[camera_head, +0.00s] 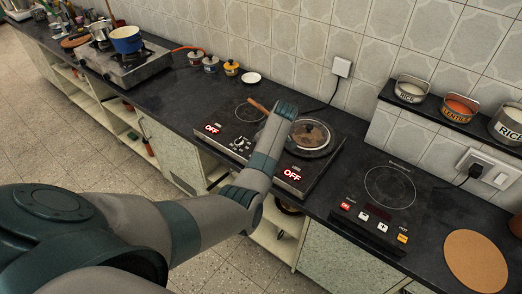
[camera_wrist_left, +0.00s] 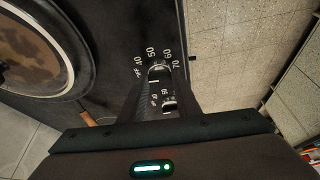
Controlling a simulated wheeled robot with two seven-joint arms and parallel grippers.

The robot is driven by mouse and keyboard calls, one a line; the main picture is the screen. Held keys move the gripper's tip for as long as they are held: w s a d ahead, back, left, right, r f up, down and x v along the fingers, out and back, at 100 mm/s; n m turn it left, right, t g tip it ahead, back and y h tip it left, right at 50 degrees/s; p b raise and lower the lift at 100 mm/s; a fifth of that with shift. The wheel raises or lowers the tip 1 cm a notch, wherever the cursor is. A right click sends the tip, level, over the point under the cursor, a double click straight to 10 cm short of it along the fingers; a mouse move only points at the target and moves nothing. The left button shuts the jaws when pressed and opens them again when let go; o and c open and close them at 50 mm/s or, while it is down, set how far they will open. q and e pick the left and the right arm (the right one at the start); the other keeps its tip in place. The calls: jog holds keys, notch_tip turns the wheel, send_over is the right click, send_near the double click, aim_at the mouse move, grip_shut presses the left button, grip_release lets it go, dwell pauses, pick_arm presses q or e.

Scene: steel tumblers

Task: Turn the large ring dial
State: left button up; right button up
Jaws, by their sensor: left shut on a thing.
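The large ring dial (camera_wrist_left: 158,70) shows in the left wrist view on a black cooktop panel. A white scale reading OFF, 40, 50, 60, 70 curves around its far side. My left gripper (camera_wrist_left: 160,79) has its dark fingers on either side of the dial, shut on it. A smaller knob (camera_wrist_left: 168,103) with OFF and 35 marks sits just nearer, between the fingers. The fingers hide part of the dial's rim. In the head view my left arm reaches over the double cooktop (camera_head: 222,131), and its forearm hides the hand. My right gripper is not in view.
A lidded pan (camera_head: 311,136) stands on the cooktop's right plate, close to my forearm; it shows in the wrist view (camera_wrist_left: 40,45). Red OFF displays glow at the cooktop's front. A single hob (camera_head: 388,190) and a round cork mat (camera_head: 475,262) lie further right.

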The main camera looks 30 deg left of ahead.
pick_arm(q)
jog(key=shift+w+n, duration=0.15)
jog(key=shift+n, duration=0.35)
jog(key=shift+r, duration=0.1)
jog(key=o, duration=1)
jog(key=shift+o, duration=0.2)
jog(key=shift+d+r+b, duration=0.1)
jog(key=shift+b, duration=0.25)
jog(key=w+b+v, duration=0.1)
jog(key=b+v, duration=0.3)
jog(key=v, duration=1.3)
jog(key=shift+s, duration=0.15)
jog(key=shift+r, duration=0.1)
